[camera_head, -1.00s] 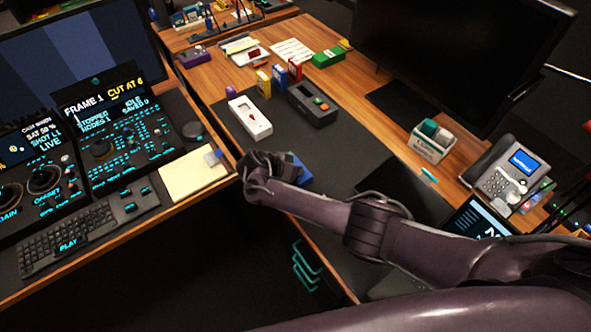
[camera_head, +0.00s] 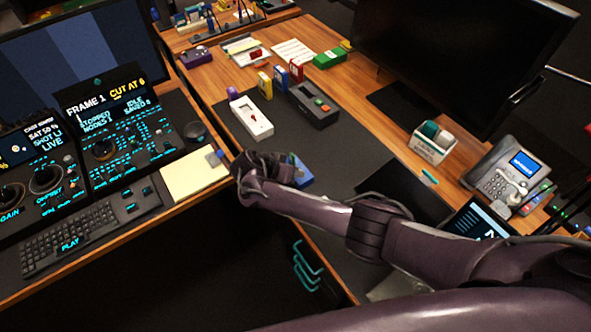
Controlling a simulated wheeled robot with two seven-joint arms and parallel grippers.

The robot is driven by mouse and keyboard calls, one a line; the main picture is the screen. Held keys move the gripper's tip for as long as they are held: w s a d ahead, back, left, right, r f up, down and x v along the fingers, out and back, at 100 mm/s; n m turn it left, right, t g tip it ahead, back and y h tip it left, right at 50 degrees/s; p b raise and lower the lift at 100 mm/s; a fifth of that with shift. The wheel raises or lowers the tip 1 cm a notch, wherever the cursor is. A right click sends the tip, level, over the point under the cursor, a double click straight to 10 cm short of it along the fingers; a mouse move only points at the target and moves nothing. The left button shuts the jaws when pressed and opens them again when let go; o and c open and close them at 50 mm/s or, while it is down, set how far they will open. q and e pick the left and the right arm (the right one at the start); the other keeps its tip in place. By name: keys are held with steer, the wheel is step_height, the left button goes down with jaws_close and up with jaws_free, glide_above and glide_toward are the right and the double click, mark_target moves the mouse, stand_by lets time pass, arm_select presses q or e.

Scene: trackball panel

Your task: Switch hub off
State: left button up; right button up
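No label marks a hub clearly. A white box with a red switch (camera_head: 250,117) lies on the dark desk mat, and a black box with a green and a red button (camera_head: 315,104) lies to its right. I cannot tell which is the hub, or its switch position. My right gripper (camera_head: 240,168) is at the end of the purple arm from the right, beyond the yellow note pad's right edge and nearer than both boxes. Its fingers are too dark to tell open or shut. A blue object (camera_head: 302,172) shows partly behind the arm. My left gripper is not in view.
A control console (camera_head: 125,130) and keyboard (camera_head: 90,232) stand at left, with a yellow note pad (camera_head: 195,175) beside them. Small coloured boxes stand behind the two devices. A large monitor (camera_head: 465,60), a tissue-like box (camera_head: 432,145) and a phone (camera_head: 507,175) are at right.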

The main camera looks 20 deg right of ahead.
steer(key=v, duration=0.5)
steer(key=shift+s, duration=0.1)
stand_by(0.4)
